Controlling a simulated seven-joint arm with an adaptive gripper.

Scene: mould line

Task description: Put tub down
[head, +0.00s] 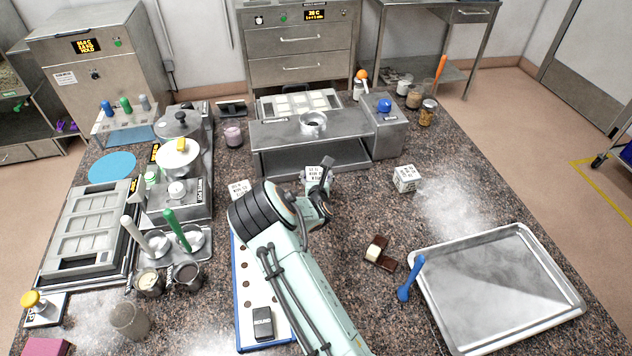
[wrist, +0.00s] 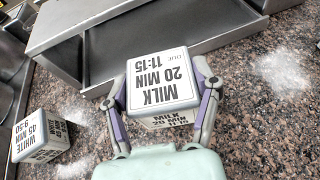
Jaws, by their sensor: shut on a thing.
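My gripper (head: 322,180) is shut on a white, box-shaped tub (head: 311,174) marked MILK 20 MIN 11:15. In the wrist view my gripper (wrist: 162,96) has a finger on each side of this milk tub (wrist: 160,84), whose lettering appears upside down. The milk tub is in front of the open-fronted metal shelf stand (head: 290,143). I cannot tell whether its base touches the counter. A similar white tub (head: 240,188), marked WHITE 45 MIN 9:50, stands to the left and also shows in the wrist view (wrist: 40,136).
Another white labelled cube (head: 406,178) stands to the right on the speckled counter (head: 365,215). A metal tray (head: 495,285), a blue-handled tool (head: 410,280) and brown pieces (head: 380,254) lie at the right. Metal equipment (head: 178,198) crowds the left. The counter right of my gripper is mostly clear.

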